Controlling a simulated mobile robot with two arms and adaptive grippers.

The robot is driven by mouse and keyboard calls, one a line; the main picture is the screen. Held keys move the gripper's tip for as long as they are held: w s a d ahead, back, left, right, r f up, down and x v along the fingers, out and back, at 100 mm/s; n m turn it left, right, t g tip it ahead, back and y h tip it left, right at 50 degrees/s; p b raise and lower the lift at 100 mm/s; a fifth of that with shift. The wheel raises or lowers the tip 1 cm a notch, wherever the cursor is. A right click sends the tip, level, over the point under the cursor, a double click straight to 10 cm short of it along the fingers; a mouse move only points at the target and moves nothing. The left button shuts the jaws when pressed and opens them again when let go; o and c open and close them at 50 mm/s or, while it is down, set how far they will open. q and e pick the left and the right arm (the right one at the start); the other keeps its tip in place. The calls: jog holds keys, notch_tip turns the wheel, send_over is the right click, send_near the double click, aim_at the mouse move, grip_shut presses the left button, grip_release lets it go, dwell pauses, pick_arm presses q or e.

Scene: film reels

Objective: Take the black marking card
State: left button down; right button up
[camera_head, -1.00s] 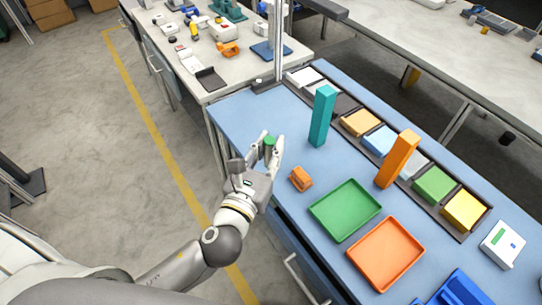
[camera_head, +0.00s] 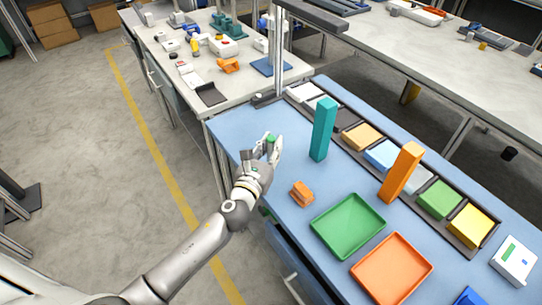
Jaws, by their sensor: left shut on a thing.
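My left gripper (camera_head: 267,149) is shut on a small green object (camera_head: 270,140) at the left side of the blue table, and the fingers hide most of it. A row of coloured cards or pads lies in a dark rack (camera_head: 462,243) along the table's far side. A dark spot (camera_head: 346,119) lies in the row between the white pad (camera_head: 304,93) and the orange-yellow pad (camera_head: 361,137). It is partly behind the teal block, and I cannot tell whether it is a black card or an empty slot. My right gripper is not in view.
A tall teal block (camera_head: 323,130) and a tall orange block (camera_head: 401,172) stand before the rack. A small orange piece (camera_head: 301,193), a green tray (camera_head: 317,229) and an orange tray (camera_head: 360,273) lie nearer. Blue tabletop (camera_head: 235,125) is clear at the far left.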

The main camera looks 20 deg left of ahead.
pick_arm(q)
jog(key=shift+f+b, duration=0.6)
jog(key=shift+f, duration=0.95)
jog(key=shift+f, duration=0.15)
jog(key=c, duration=1.3)
grip_release()
